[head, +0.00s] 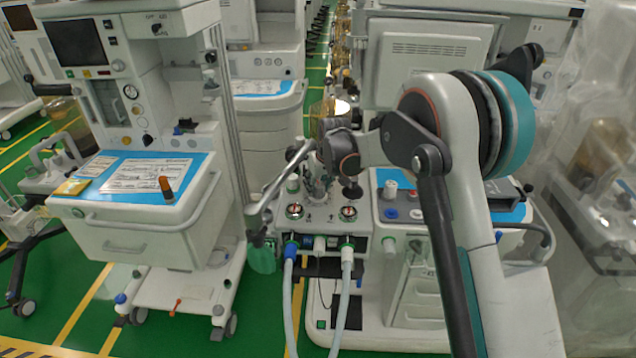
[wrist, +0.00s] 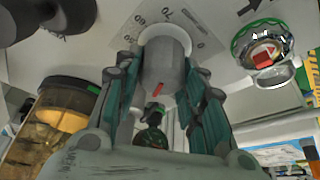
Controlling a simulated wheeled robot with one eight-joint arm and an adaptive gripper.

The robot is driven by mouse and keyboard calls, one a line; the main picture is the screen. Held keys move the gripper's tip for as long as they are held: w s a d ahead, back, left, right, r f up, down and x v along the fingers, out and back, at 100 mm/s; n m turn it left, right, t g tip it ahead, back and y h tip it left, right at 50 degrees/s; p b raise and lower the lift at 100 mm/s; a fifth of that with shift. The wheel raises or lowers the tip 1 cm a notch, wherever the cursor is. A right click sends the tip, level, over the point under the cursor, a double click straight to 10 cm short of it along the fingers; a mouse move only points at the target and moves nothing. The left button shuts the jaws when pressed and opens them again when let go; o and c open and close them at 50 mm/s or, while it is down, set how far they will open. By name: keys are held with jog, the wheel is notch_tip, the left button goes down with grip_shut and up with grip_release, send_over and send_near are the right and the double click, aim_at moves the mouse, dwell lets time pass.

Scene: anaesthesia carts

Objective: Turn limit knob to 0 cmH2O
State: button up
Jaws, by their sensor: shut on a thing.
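The limit knob (wrist: 166,62) is a pale grey cylinder at the upper middle of the wrist view. It stands on a pale panel whose printed scale (wrist: 153,22) shows numbers, one reading 70. A red mark (wrist: 158,90) shows on the knob's near end. My gripper (wrist: 163,78) has one green-padded finger on each side of the knob and is shut on it. In the head view my gripper (head: 328,150) is at the middle machine, and the knob is hidden there. Which number the knob points to cannot be told.
An amber canister (wrist: 48,122) is at left. In the head view two gauges (head: 295,211) and hoses (head: 346,290) sit below my gripper. A cart with a blue top (head: 205,160) stands left.

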jog(key=n+g+y+p, duration=0.1)
jog(key=n, duration=0.3)
jog(key=shift+n, duration=0.3)
jog(key=n+g, duration=0.1)
jog(key=n, duration=0.1)
jog(key=n+y+p, duration=0.1)
jog(key=n, duration=0.1)
jog(key=shift+r+n+g, duration=0.1)
jog(key=shift+n+g, duration=0.2)
jog(key=shift+g, duration=0.1)
jog(key=n+g, duration=0.1)
jog(key=n, duration=0.1)
jog(key=n+p, duration=0.1)
jog(key=n, duration=0.1)
jog(key=shift+s+a+n+g, duration=0.1)
jog(key=shift+n+g, duration=0.2)
jog(key=shift+g, duration=0.1)
jog(key=n, duration=0.2)
jog(key=n+g+p, duration=0.1)
jog(key=n, duration=0.1)
jog(key=shift+s+n+g, duration=0.1)
jog(key=shift+n+g, duration=0.2)
jog(key=o, duration=1.1)
